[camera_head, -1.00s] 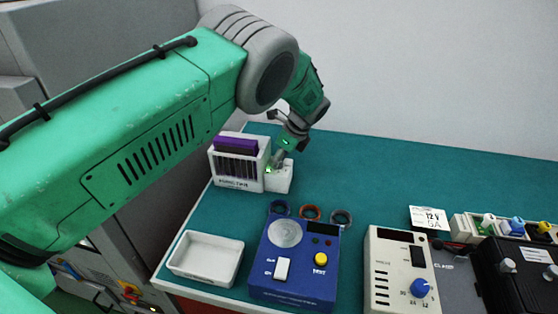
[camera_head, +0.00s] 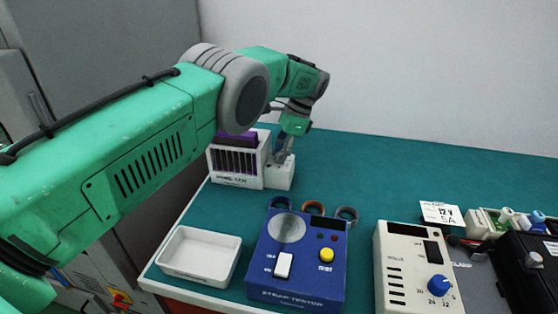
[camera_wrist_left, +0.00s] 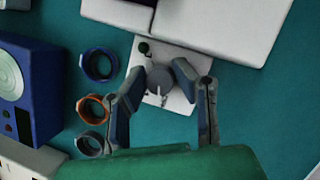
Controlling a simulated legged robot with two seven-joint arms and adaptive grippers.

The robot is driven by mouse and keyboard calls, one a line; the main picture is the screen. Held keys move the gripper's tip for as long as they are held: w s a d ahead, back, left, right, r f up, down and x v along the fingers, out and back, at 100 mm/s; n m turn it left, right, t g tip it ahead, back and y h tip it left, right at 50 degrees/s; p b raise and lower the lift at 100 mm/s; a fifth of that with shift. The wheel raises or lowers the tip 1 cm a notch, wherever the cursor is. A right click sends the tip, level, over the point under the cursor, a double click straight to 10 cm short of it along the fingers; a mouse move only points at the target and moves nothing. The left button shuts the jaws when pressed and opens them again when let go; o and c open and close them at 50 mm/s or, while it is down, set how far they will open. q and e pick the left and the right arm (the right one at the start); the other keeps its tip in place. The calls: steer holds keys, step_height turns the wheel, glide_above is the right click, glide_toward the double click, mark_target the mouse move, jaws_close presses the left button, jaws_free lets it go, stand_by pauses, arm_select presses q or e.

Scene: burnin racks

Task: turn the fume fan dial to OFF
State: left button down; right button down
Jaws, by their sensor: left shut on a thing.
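The fume fan unit (camera_head: 236,180) is a white box with dark slats and a purple filter at the back left of the bench. Its low control block (camera_head: 279,178) is on the right and also shows in the wrist view (camera_wrist_left: 178,101). There the grey dial (camera_wrist_left: 159,80) sits between the fingers of my left gripper (camera_wrist_left: 160,76), which is shut on it. A small dark green lamp (camera_wrist_left: 143,47) is beside the dial. The same gripper (camera_head: 283,153) points down at the block in the head view. The dial's markings are too small to read. My right gripper is not in view.
Three rings (camera_head: 313,208) lie behind a blue strap tester (camera_head: 298,258). A white tray (camera_head: 201,256) is at the front left. A cream power supply (camera_head: 412,275) with a blue knob stands front right. The teal bench behind them is mostly clear.

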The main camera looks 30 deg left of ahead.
arm_select(q)
steer(key=shift+w+d+r+n+b, duration=0.1)
steer(key=shift+w+n+b, duration=0.2)
steer(key=shift+n, duration=0.2)
steer(key=shift+r, duration=0.15)
steer(key=c, duration=1.6)
jaws_free()
steer(key=o, duration=0.3)
steer(key=shift+w+f, duration=0.1)
steer(key=shift+f, duration=0.1)
